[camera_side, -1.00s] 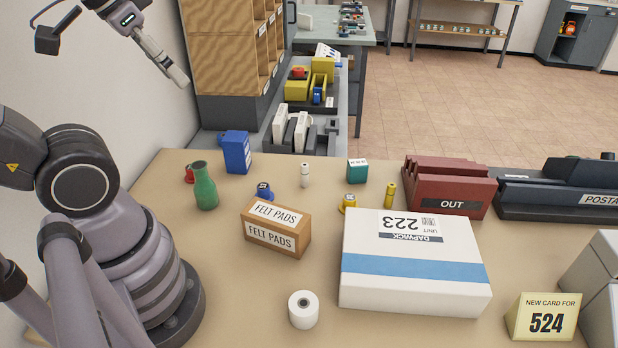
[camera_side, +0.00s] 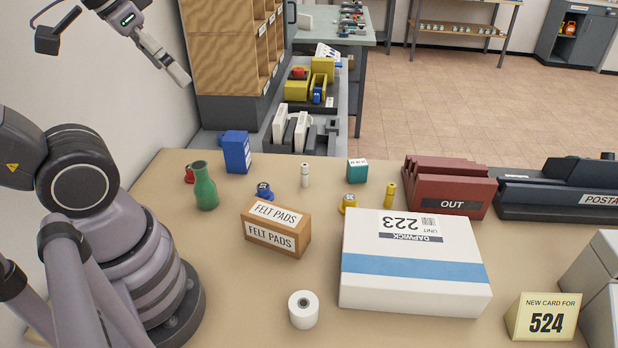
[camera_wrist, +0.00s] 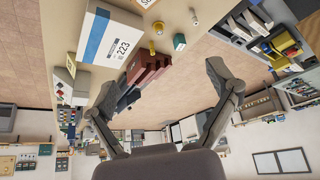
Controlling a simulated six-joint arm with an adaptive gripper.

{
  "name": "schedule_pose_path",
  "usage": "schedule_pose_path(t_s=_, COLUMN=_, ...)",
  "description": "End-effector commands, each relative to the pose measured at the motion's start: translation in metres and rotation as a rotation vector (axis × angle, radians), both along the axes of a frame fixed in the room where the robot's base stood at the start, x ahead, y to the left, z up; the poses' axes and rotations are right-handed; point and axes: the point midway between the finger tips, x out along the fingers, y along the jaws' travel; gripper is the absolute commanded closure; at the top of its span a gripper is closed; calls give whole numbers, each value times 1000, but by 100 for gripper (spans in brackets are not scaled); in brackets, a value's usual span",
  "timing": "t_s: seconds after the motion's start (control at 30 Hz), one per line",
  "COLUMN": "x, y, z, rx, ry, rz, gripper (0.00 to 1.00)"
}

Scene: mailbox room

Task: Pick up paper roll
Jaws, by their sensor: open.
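The white paper roll (camera_side: 303,310) stands upright on the tan table near the front edge, in front of the felt pads box and left of the large white parcel. My gripper (camera_side: 180,76) is high at the upper left in the side view, far from the roll and above the table. In the wrist view my gripper (camera_wrist: 158,90) shows its two fingers spread wide with nothing between them. I cannot make out the roll in the wrist view.
A green bottle (camera_side: 205,188), blue box (camera_side: 237,152), red OUT tray (camera_side: 448,188) and 524 card sign (camera_side: 543,317) also stand on the table. Bare tabletop lies left of the roll.

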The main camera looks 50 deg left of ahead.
Motion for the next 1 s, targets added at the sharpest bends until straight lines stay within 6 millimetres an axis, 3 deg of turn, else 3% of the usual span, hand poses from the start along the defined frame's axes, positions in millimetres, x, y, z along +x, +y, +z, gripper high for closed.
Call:
schedule_pose_path(t_s=0.27, x=2, y=-1, z=-1, rx=-1, ry=4, rz=-2, gripper=12)
schedule_pose_path(t_s=0.47, x=35, y=-20, z=-21, rx=-24, ry=83, rz=-49, gripper=12)
schedule_pose_path(t_s=0.6, x=71, y=-56, z=-58, rx=-38, ry=182, rz=-103, gripper=12)
schedule_pose_path(t_s=0.73, x=91, y=-96, z=-105, rx=-34, ry=274, rz=-148, gripper=12)
schedule_pose_path(t_s=0.87, x=95, y=-136, z=-160, rx=-13, ry=360, rz=-188, gripper=12)
schedule_pose_path(t_s=1.0, x=84, y=-169, z=-216, rx=22, ry=433, rz=-219, gripper=12)
